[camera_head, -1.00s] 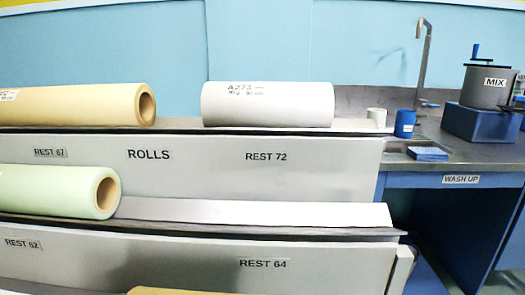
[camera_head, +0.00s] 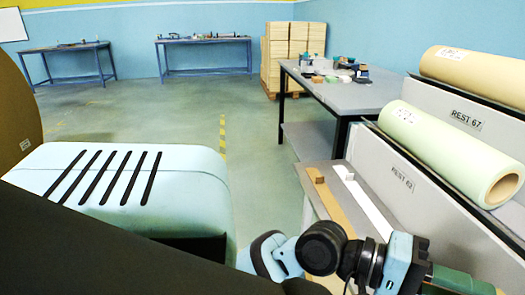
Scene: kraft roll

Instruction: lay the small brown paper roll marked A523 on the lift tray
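I cannot make out a roll marked A523 or the lift tray. A tan paper roll (camera_head: 475,75) lies on the upper rack level at the far right; its label is too small to read. A pale green roll (camera_head: 450,150) lies on the level below it, its hollow brown core facing me. Blue and black jointed arm parts (camera_head: 340,252) of mine cross the bottom right, in front of the rack. No fingers of either gripper show clearly.
The rack panels read REST 67 (camera_head: 466,120) and REST 62 (camera_head: 402,180). A grey table (camera_head: 350,95) with small items stands behind the rack. Stacked boxes (camera_head: 292,55) and two blue benches (camera_head: 205,40) stand by the back wall. The green floor (camera_head: 160,110) between is open.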

